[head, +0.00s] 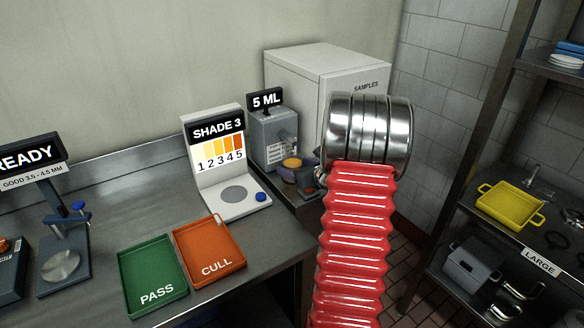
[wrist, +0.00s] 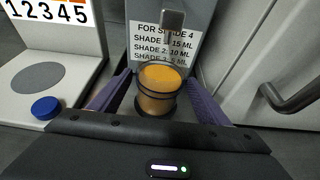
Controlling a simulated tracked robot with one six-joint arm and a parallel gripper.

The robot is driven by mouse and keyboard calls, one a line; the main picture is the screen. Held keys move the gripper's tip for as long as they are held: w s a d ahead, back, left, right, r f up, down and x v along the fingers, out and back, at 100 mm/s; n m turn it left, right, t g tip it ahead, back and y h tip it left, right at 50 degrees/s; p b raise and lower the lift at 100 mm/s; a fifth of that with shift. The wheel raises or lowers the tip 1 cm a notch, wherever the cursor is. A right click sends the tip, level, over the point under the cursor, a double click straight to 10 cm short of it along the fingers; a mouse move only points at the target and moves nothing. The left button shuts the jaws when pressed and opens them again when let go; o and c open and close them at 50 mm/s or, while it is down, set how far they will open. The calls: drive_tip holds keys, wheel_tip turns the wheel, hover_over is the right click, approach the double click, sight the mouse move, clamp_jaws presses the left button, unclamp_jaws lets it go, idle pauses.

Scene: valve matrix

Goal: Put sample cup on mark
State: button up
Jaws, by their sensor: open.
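The sample cup (wrist: 160,92) is clear with dark bands and holds amber-orange contents. It stands upright under the dispenser's spout in the wrist view; its orange top (head: 292,162) shows in the head view. My gripper (wrist: 157,84) is open, with one purple finger on each side of the cup. I cannot tell whether either finger touches it. In the head view my gripper (head: 300,178) is partly hidden by my arm. A round grey mark (head: 235,194) lies on the white shade stand's base, left of the dispenser; it also shows in the wrist view (wrist: 38,77), empty.
The dispenser (head: 274,137) bears a 5 ML sign. The shade stand has a blue button (head: 261,197). A green PASS tray (head: 153,276) and an orange CULL tray (head: 209,250) lie in front. A white samples cabinet (head: 330,75) stands behind.

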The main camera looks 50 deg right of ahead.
drive_tip(key=v, duration=1)
drive_tip(key=shift+s, duration=0.1)
idle(0.4)
drive_tip(key=w+a+r+n+g+y, duration=0.1)
drive_tip(key=a+r+n+g+y, duration=0.15)
drive_tip(key=a+n, duration=0.6)
drive_tip(key=w+a+r+n+g+y, duration=0.1)
drive_tip(key=a+r+n+y, duration=0.2)
drive_tip(key=a, duration=1.1)
drive_tip(key=w+a+r+n+g+y, duration=0.1)
drive_tip(key=w+a+n+y, duration=0.15)
drive_tip(key=a+n, duration=0.65)
drive_tip(key=s+a+r+n+g+h, duration=0.2)
drive_tip(key=s+a+n+g+h, duration=0.1)
drive_tip(key=s+a+n, duration=1.2)
drive_tip(key=shift+s+r+n+h, duration=0.3)
drive_tip(key=shift+s+n+h, duration=0.6)
drive_tip(key=shift+n, duration=0.85)
